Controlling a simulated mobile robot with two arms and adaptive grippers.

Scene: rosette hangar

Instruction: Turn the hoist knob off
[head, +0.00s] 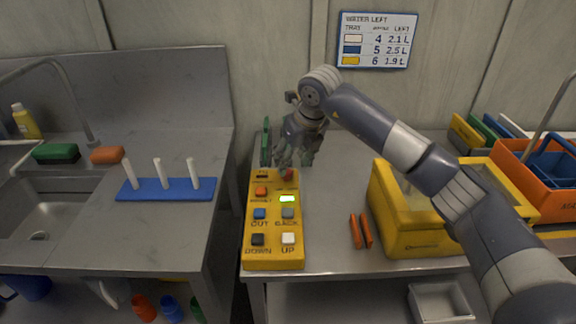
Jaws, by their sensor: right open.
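The yellow hoist control box (272,222) lies on the metal bench, with labelled buttons on its face. A small red knob (287,174) shows at its top right, partly hidden by my fingers; its setting cannot be read. A dark control (262,176) sits to its left. A small display (287,198) below glows green. My right gripper (295,158) is open and points down at the far end of the box, just above and behind the red knob. Contact cannot be told. My left gripper is out of view.
A green upright thing (266,142) stands close left of my right gripper. A yellow bin (412,238) and two orange sticks (361,230) are right of the box. A blue peg rack (165,189) is on the left counter, across a gap. The bench behind the gripper is mostly clear.

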